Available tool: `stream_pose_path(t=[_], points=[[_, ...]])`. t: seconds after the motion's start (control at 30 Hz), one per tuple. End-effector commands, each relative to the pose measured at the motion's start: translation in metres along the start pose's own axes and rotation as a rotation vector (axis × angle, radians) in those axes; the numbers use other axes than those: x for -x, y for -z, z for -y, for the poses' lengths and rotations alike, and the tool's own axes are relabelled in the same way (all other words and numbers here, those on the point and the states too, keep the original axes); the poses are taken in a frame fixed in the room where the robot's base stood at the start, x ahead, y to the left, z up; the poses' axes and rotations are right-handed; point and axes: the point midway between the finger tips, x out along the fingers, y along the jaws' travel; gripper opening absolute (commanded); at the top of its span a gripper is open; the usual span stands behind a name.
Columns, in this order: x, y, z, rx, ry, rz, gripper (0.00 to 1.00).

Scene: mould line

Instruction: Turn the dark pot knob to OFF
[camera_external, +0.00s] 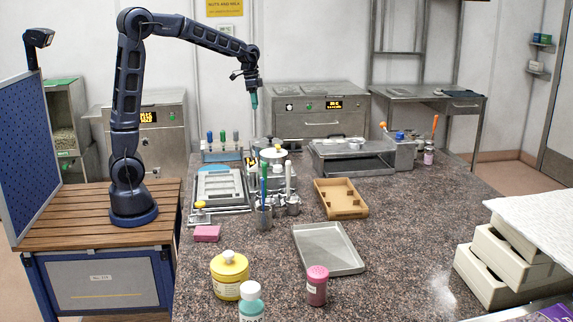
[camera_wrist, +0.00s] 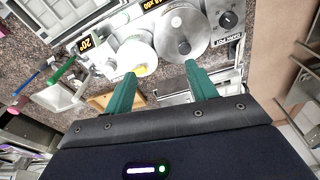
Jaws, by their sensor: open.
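The dark pot's knob (camera_wrist: 228,19) is a black round dial on a light panel, in the upper right of the wrist view. A label reading DARK POT (camera_wrist: 229,41) sits beside it. Its pointer setting is too small to read. The grey round pot lid (camera_wrist: 182,34) with a central handle is left of the knob. My gripper (camera_wrist: 160,74) has two green fingers spread apart with nothing between them. The knob lies beyond the right finger, apart from it. In the external view my gripper (camera_external: 254,101) hangs pointing down above the bench, behind the pots (camera_external: 272,157).
A second, white pot (camera_wrist: 137,55) stands left of the grey lid. A cup of tools (camera_external: 264,214), a brown tray (camera_external: 340,198), a metal tray (camera_external: 328,249) and bottles (camera_external: 230,273) crowd the granite bench.

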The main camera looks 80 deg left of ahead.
Motion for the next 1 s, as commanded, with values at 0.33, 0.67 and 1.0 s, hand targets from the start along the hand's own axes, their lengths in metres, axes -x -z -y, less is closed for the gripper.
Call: stream_pose_path(t=[0.33, 0.67, 1.0], points=[[-0.057, 0.024, 0.11, -0.052, -0.015, 0.077, 0.57], [-0.098, 0.027, 0.176, -0.097, -0.027, 0.124, 0.57], [-0.124, 0.024, 0.181, -0.103, -0.03, 0.13, 0.57]])
